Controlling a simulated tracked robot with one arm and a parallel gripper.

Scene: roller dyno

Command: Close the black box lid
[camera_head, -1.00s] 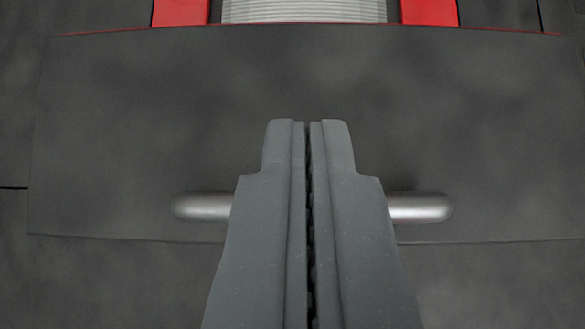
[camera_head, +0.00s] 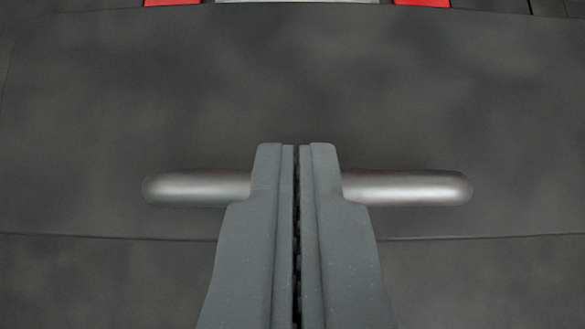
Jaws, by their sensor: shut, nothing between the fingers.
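The black box lid (camera_head: 290,90) is a wide dark grey panel that fills most of the view. A silver bar handle (camera_head: 410,188) runs left to right across its lower part. My gripper (camera_head: 296,150) is shut and empty, with its fingers pointing up the picture. The fingers pass in front of the middle of the handle and hide it there. I cannot tell whether they touch the handle or the lid.
A red part (camera_head: 172,2) and another red part (camera_head: 421,3) show at the top edge, with a light grey ribbed piece between them. A dark grey surface (camera_head: 480,285) lies below the lid's lower edge.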

